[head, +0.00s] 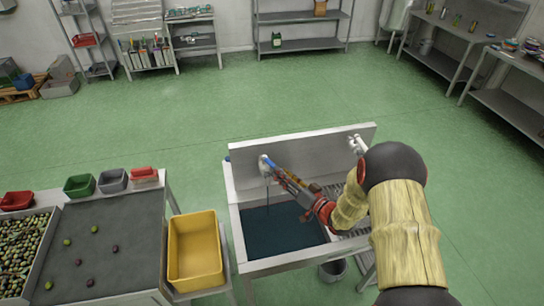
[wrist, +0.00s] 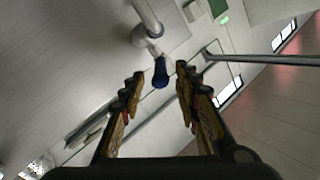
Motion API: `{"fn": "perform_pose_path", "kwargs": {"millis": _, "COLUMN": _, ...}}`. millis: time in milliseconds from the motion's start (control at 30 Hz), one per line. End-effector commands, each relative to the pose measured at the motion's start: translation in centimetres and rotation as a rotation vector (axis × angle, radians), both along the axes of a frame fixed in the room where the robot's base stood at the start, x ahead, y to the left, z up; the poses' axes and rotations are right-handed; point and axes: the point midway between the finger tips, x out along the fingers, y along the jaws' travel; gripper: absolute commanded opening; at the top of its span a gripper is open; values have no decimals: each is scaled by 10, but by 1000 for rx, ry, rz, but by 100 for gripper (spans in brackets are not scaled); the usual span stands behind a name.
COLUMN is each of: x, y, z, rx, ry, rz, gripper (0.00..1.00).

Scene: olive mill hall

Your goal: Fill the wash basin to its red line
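The wash basin (head: 236,226) is a steel sink at the lower middle of the head view, with a dark blue-teal surface inside. I cannot make out a red line. A tap with a blue-tipped handle (head: 265,162) is on its backboard; a thin line hangs below it, and I cannot tell whether it is spout or water. My gripper (head: 276,170) reaches over the basin to this tap. In the wrist view my gripper (wrist: 160,73) is open, with the blue tip (wrist: 161,77) between or just beyond its fingertips and gaps on both sides.
A second, white tap (head: 357,145) is further right on the backboard (head: 310,157). A yellow crate (head: 196,228) stands left of the basin. Further left is a table (head: 124,230) with olives and small bins. A bucket (head: 332,269) is below the basin. The green floor behind is clear.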

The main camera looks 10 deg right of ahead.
Motion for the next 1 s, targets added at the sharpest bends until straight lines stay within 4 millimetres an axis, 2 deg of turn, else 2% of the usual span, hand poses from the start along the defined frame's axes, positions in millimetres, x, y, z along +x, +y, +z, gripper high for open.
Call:
{"fn": "perform_pose_path", "kwargs": {"millis": 533, "x": 61, "y": 32, "z": -2, "rx": -1, "ry": 0, "rz": 1, "gripper": 32}}
{"fn": "perform_pose_path", "kwargs": {"millis": 933, "x": 69, "y": 35, "z": -1, "rx": -1, "ry": 0, "rz": 0, "gripper": 32}}
{"fn": "perform_pose_path", "kwargs": {"millis": 1000, "x": 68, "y": 35, "z": -1, "rx": -1, "ry": 0, "rz": 0, "gripper": 28}}
